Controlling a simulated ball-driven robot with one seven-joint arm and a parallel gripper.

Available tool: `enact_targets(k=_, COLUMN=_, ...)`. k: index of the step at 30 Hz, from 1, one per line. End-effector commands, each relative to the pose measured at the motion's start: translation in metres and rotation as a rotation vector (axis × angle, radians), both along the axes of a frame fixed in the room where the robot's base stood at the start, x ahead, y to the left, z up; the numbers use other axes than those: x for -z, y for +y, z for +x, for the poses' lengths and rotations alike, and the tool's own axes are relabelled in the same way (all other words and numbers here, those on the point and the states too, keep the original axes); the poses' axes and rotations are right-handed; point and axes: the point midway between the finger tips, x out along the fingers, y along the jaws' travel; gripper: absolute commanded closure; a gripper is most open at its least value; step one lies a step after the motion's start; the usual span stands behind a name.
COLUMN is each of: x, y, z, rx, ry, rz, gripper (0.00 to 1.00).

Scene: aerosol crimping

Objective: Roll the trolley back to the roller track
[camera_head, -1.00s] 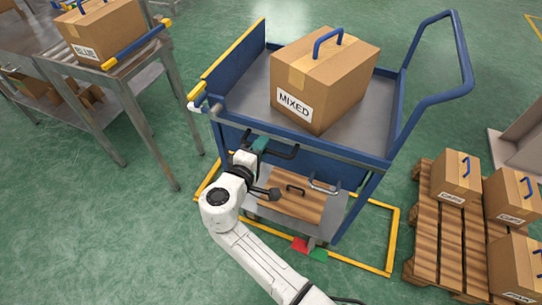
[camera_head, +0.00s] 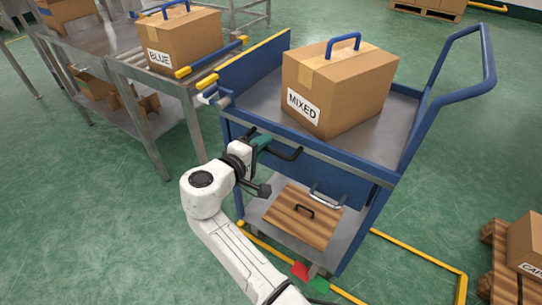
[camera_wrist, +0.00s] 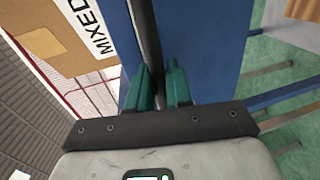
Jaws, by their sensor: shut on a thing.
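The blue trolley (camera_head: 300,140) stands upright with its left end close to the roller track (camera_head: 135,68); I cannot tell whether they touch. A cardboard box marked MIXED (camera_head: 340,90) sits on its grey upper deck. My gripper (camera_head: 264,145) is shut on the black handle (camera_head: 287,154) on the trolley's near side. In the wrist view the teal fingers (camera_wrist: 161,88) are on either side of the dark handle bar (camera_wrist: 146,35). The lower shelf holds a wooden board (camera_head: 300,228) with a black handle. A red pedal (camera_head: 300,270) and a green pedal (camera_head: 320,285) show below.
A box marked BLUE (camera_head: 185,40) sits on the roller track, near a yellow-ended blue bar (camera_head: 212,57). A yellow floor outline (camera_head: 425,258) lies under and right of the trolley. A wooden pallet (camera_head: 500,265) with a box stands at the right. The floor at the lower left is clear.

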Motion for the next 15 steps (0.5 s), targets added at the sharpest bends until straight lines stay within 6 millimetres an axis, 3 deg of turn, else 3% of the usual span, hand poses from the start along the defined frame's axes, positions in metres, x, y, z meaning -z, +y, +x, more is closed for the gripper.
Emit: enact_targets(k=15, x=0.0012, y=0.0101, z=0.0048, rx=-0.008, ry=0.002, rz=0.001, gripper=1.00)
